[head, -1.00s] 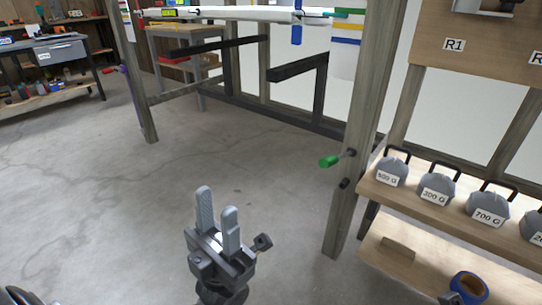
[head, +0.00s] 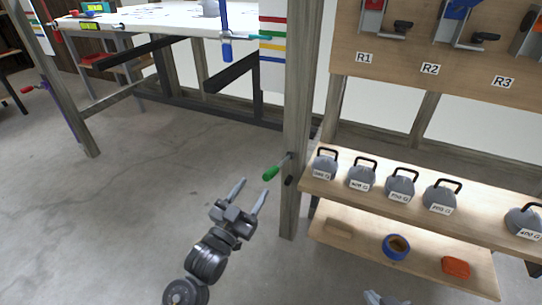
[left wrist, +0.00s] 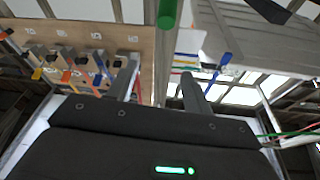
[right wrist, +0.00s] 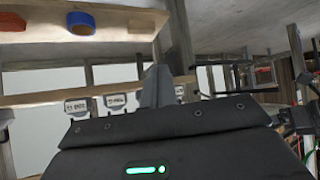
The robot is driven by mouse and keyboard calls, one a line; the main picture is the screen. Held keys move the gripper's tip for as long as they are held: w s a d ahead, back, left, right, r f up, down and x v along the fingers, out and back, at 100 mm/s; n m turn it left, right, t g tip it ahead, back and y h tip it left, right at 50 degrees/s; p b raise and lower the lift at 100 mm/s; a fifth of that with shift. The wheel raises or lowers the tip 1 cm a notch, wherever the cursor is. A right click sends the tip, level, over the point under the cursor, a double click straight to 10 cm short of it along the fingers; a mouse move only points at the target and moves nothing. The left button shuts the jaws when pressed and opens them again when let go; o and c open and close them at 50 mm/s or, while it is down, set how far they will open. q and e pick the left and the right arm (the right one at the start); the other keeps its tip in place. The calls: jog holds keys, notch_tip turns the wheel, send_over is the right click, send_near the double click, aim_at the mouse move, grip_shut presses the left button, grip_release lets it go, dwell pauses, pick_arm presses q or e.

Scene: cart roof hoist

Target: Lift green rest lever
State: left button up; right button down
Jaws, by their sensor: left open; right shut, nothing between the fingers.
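The green rest lever (head: 271,173) sticks out to the left from the wooden post (head: 297,130), its green handle tilted slightly down. My left gripper (head: 250,188) is open and empty, just below and left of the handle, apart from it. In the left wrist view the green handle (left wrist: 167,14) shows at the top edge, beyond the gap between the fingers. My right gripper (head: 374,298) shows only at the bottom edge of the head view. In the right wrist view its fingers (right wrist: 157,85) are together and empty.
Right of the post, a wooden shelf (head: 450,222) carries several grey labelled weights. The lower shelf (head: 345,250) holds a blue tape roll (head: 396,247) and an orange block (head: 455,267). A board with R1 to R3 labels (head: 400,60) hangs above. The floor at left is clear.

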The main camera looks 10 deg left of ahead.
aim_at(271, 173)
jog(key=s+d+f+g+h+p, duration=0.1)
jog(key=s+d+f+g+p, duration=0.15)
jog(key=s+g, duration=0.4)
pick_arm(q)
jog(key=w+d+f+g, duration=0.1)
jog(key=w, duration=0.2)
jog(key=w+d+f+y+b, duration=0.1)
jog(key=w, duration=0.3)
jog(key=w+d+f+g+b, duration=0.1)
jog(key=w, duration=0.2)
jog(key=shift+w+d+f+g, duration=0.2)
jog(key=shift+d+f+g, duration=0.1)
jog(key=shift+f, duration=0.05)
jog(key=shift+w+d+b, duration=0.25)
jog(key=shift+w+b, duration=0.05)
jog(key=shift+w, duration=0.4)
pick_arm(e)
jog(key=w+a+r+t+y, duration=0.1)
jog(key=w+a+r+t, duration=0.1)
jog(key=w+a+t, duration=0.2)
jog(key=shift+r+n+t, duration=0.25)
jog(key=shift+n+t, duration=0.15)
jog(key=shift+t, duration=0.45)
pick_arm(q)
grip_shut()
